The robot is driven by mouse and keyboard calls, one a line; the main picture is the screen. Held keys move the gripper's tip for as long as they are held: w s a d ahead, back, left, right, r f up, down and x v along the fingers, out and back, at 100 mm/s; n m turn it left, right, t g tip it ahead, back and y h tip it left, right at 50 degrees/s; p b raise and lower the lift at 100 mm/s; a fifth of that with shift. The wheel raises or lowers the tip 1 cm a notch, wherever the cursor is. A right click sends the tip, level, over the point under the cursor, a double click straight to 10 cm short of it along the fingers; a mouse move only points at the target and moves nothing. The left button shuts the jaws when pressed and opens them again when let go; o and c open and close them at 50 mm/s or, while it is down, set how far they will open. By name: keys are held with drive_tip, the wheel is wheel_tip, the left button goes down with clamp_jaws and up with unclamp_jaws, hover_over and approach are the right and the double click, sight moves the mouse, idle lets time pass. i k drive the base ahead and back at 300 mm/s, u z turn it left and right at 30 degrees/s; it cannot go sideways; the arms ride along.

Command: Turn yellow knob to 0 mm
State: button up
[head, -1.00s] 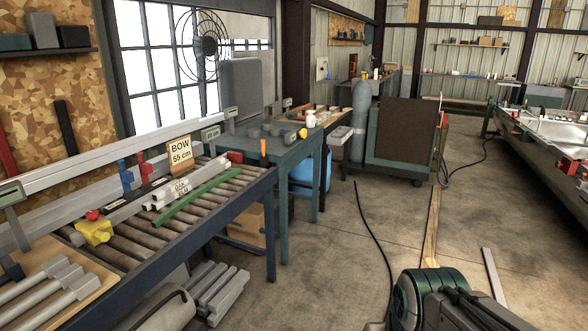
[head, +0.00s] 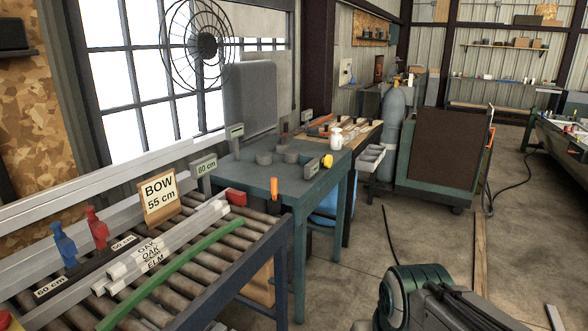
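A small round yellow knob (head: 327,160) sits at the right end of the teal bench (head: 290,186), at the end of a dark grey part (head: 312,168). It is small in the head view, and I cannot read any scale or setting on it. My arm shows at the lower right, well apart from the knob. My gripper is not in view.
A roller table (head: 190,235) at the left holds white wooden strips (head: 150,255), a green strip (head: 180,265) and a sign (head: 160,197). A tall fan (head: 207,46) stands behind the bench. A dark panelled cart (head: 445,160) is beyond. Open concrete floor lies at right.

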sight(328, 160)
drive_tip(key=z, duration=0.2)
drive_tip(key=i, duration=1.7)
drive_tip(key=z, duration=0.45)
drive_tip(key=i, duration=1)
drive_tip(key=z, duration=0.2)
